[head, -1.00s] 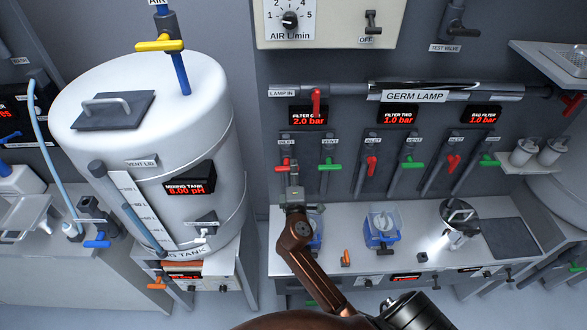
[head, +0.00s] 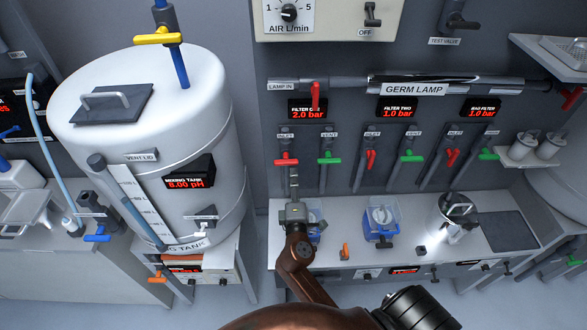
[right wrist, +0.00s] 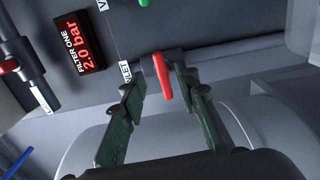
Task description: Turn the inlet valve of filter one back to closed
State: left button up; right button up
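The inlet valve of filter one shows its red handle (head: 286,161) lying crosswise on its pipe, under the INLET label. In the right wrist view the red handle (right wrist: 161,77) appears between my two green fingers. My right gripper (head: 293,176) is just below the handle in the head view. In the right wrist view the fingers (right wrist: 160,84) stand apart with gaps on both sides of the handle, so the gripper is open. The filter one display (head: 308,108) reads 2.0 bar. My left gripper is not in view.
The green vent handle (head: 329,160) lies crosswise close to the right. Filter two's red inlet handle (head: 370,160) runs along its pipe. The red lamp-in handle (head: 316,96) hangs above. A blue-framed container (head: 381,219) stands on the bench, and the white mixing tank (head: 140,130) stands left.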

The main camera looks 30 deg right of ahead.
jog(key=v, duration=0.3)
jog(key=shift+s+a, duration=0.2)
jog(key=shift+s, duration=0.15)
